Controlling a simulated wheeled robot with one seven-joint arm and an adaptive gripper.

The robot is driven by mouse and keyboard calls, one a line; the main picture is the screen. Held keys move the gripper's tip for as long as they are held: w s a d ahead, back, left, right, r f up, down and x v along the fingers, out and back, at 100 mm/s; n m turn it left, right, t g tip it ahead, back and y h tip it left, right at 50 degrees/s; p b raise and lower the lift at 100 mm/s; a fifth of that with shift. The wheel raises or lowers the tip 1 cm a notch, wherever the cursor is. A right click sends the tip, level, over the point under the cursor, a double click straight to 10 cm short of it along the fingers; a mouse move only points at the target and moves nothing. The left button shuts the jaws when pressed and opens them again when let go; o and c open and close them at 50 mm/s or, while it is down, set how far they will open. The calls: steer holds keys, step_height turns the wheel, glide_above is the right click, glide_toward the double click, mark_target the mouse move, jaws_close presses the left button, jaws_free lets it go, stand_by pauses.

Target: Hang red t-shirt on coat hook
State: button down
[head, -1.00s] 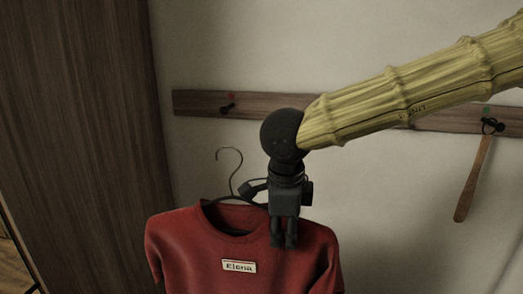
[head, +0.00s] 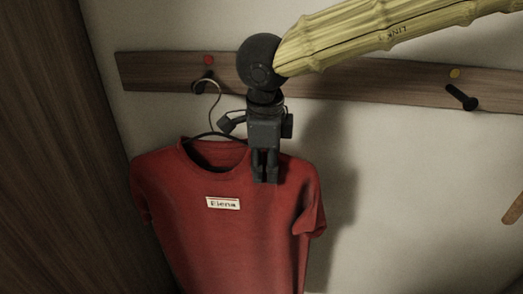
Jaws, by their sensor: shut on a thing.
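The red t-shirt (head: 235,230) with an "Elena" label (head: 223,203) hangs on a dark hanger (head: 208,135) with a thin curved wire hook (head: 214,112). My gripper (head: 265,178) points down and is shut on the t-shirt near the right side of its collar. The left coat hook (head: 204,84), a dark peg below a red dot (head: 208,60), is on the wooden rail (head: 350,85). The top of the wire hook overlaps this peg in the picture. I cannot tell whether it is around the peg or in front of it.
Another dark peg (head: 461,97) below a yellow dot (head: 455,73) is farther right and empty. A tall brown wooden panel (head: 55,150) stands close on the left. Part of a wooden object (head: 514,208) shows at the right edge. The wall between is bare.

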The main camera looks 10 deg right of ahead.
steer(key=shift+w+d+b, duration=0.15)
steer(key=shift+w+b, duration=0.05)
steer(key=shift+w, duration=0.35)
steer(key=shift+w+d+b, duration=0.15)
steer(key=shift+w+b, duration=0.05)
steer(key=shift+w, duration=0.3)
steer(key=shift+w+d+b, duration=1.05)
steer(key=shift+w+d, duration=0.45)
steer(key=shift+w, duration=2.75)
steer(key=shift+w+a+f+b, duration=0.2)
steer(key=shift+a+f, duration=0.1)
steer(key=shift+a, duration=0.35)
steer(key=shift+w+a+f+b, duration=0.2)
steer(key=shift+a+f, duration=0.15)
steer(key=shift+a, duration=0.25)
steer(key=shift+w+a+f+b, duration=0.2)
steer(key=shift+a+f, duration=0.1)
steer(key=shift+a, duration=0.35)
